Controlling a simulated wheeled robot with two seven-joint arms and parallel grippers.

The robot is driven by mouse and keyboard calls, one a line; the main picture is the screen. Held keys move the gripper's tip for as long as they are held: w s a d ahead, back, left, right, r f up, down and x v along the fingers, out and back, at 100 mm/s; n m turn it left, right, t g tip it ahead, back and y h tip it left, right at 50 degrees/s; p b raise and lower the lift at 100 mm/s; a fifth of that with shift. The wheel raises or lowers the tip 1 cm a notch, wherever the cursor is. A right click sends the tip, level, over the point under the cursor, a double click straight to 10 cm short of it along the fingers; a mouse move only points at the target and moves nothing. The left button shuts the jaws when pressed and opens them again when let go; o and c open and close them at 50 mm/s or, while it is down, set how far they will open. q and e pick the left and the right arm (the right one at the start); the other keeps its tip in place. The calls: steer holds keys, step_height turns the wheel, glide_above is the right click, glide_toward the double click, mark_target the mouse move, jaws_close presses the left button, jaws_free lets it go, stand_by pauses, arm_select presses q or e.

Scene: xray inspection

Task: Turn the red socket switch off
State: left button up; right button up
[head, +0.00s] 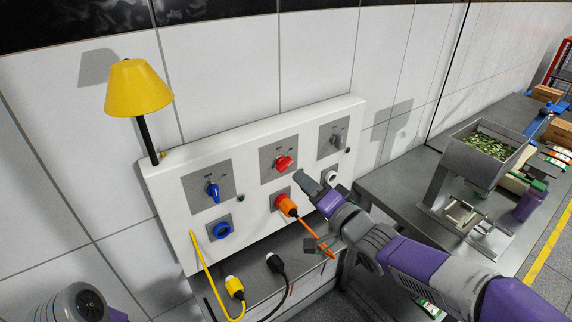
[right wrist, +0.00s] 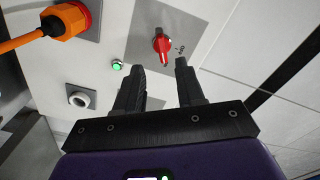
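The red socket switch (head: 284,162) is a red rotary knob on a grey plate in the middle of the white panel. In the right wrist view the red switch (right wrist: 162,44) lies just beyond and between the fingertips, with a gap left. My right gripper (head: 311,182) is in front of the panel, right of and below the knob. In the right wrist view this gripper (right wrist: 160,66) is open and empty. Below the switch, an orange plug (head: 287,206) with an orange cable sits in the red socket (head: 279,197). My left gripper is out of view.
A blue switch (head: 212,191) and blue socket (head: 221,230) are on the left; a grey switch (head: 336,140) is on the right. A green light (right wrist: 117,64) is beside the red switch. A yellow lamp (head: 138,88) stands at left.

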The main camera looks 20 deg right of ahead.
mark_target(287, 167)
steer(key=b+x, duration=0.1)
steer(key=x, duration=0.6)
steer(key=shift+w+r, duration=0.1)
steer(key=shift+c, duration=0.4)
jaws_close()
steer(key=shift+n+b, duration=0.35)
steer(key=shift+n, duration=0.05)
steer(key=shift+n+b, duration=0.55)
steer(key=shift+n, duration=0.45)
steer(key=n+b, duration=0.1)
steer(key=n, duration=0.2)
steer(key=shift+b, duration=0.3)
steer(key=n+b, duration=0.2)
steer(key=n, duration=0.4)
